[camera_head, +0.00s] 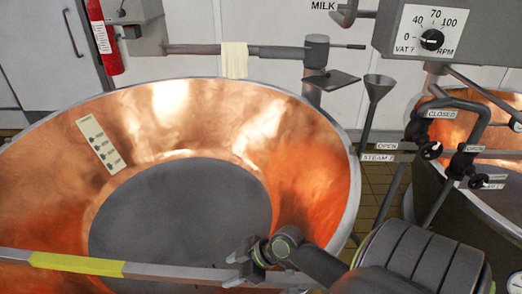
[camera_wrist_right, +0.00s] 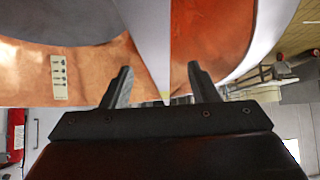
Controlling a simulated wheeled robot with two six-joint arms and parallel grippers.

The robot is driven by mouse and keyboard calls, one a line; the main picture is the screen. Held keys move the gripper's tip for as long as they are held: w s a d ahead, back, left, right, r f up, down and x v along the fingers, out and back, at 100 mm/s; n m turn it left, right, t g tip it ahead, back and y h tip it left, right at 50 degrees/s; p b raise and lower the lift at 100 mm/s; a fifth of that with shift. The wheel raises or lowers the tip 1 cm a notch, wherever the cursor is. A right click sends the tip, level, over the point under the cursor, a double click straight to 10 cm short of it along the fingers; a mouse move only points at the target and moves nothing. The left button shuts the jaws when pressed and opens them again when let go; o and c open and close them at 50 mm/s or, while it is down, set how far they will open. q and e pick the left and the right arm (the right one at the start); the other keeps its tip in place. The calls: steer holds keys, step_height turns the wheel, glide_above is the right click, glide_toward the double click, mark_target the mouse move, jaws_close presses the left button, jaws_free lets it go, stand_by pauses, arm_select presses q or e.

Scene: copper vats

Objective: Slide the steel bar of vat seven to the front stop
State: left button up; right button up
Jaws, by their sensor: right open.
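The steel bar (camera_head: 170,272) is a long pale grey strip lying across the near part of the copper vat (camera_head: 315,170). A yellow band (camera_head: 75,264) marks its left part. My right gripper (camera_head: 236,270) is open at the bar, right of the yellow band, with a jaw on either side of the bar in the picture. In the right wrist view the bar (camera_wrist_right: 150,40) runs down between the two open fingers (camera_wrist_right: 160,85); I cannot tell whether they touch it. The front stop cannot be made out. My left gripper is not in view.
A control box labelled VAT 7 (camera_head: 430,35) hangs at top right. Valves and pipes (camera_head: 440,150) stand beside a second vat (camera_head: 470,210). A cloth (camera_head: 234,60) hangs on an arm behind the vat, near a funnel (camera_head: 378,88). A red extinguisher (camera_head: 104,38) is at the back left.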

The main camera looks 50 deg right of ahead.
steer(key=v, duration=1.1)
steer(key=shift+a, duration=0.15)
stand_by(0.4)
